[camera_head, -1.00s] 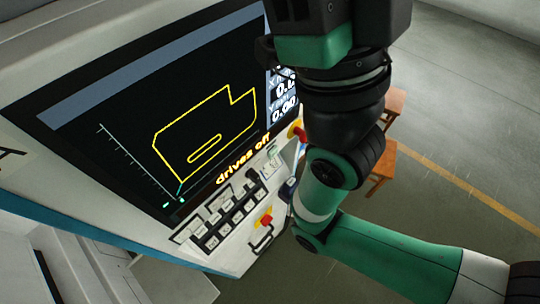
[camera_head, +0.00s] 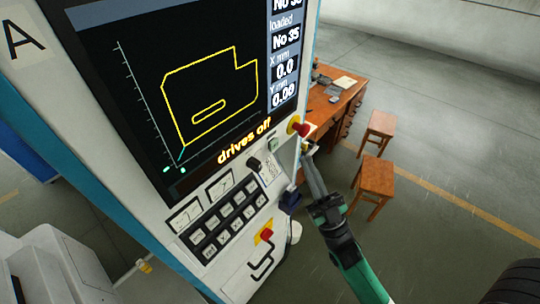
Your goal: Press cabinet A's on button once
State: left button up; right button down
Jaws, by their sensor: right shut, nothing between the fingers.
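Cabinet A (camera_head: 103,150) stands at the left, tilted in the head view, with a letter A label (camera_head: 24,36) at its top left. Its screen (camera_head: 120,95) shows a yellow outline and the words "drives off". Below the screen's right corner sit a red mushroom button (camera_head: 301,129) on yellow and a small pale green button (camera_head: 273,144). A black knob (camera_head: 254,164) is below them. My right gripper (camera_head: 309,148) is shut and empty, its tips just below and right of the red button; I cannot tell whether they touch anything. My left gripper is out of view.
A keypad (camera_head: 228,220) and a second red knob (camera_head: 266,236) are lower on the panel. A dark blue object (camera_head: 290,199) hangs at the cabinet's right edge. A wooden desk (camera_head: 335,105) and two stools (camera_head: 376,180) stand behind.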

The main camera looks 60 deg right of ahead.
jog(key=shift+m+g+h, duration=0.6)
jog(key=shift+g+h, duration=0.2)
jog(key=shift+g, duration=0.1)
jog(key=f, duration=0.1)
jog(key=s+d+f, duration=0.2)
jog(key=shift+f+b, duration=0.15)
jog(key=shift+b, duration=0.15)
jog(key=b, duration=0.2)
send_near(274, 144)
notch_tip(274, 144, up, 4)
jog(key=w+d, duration=0.1)
jog(key=d, duration=0.2)
jog(key=shift+w+d+r, duration=0.1)
jog(key=shift+w+r, duration=0.3)
jog(key=shift+w, duration=0.25)
jog(key=shift+w+b, duration=0.1)
jog(key=shift+b, duration=0.25)
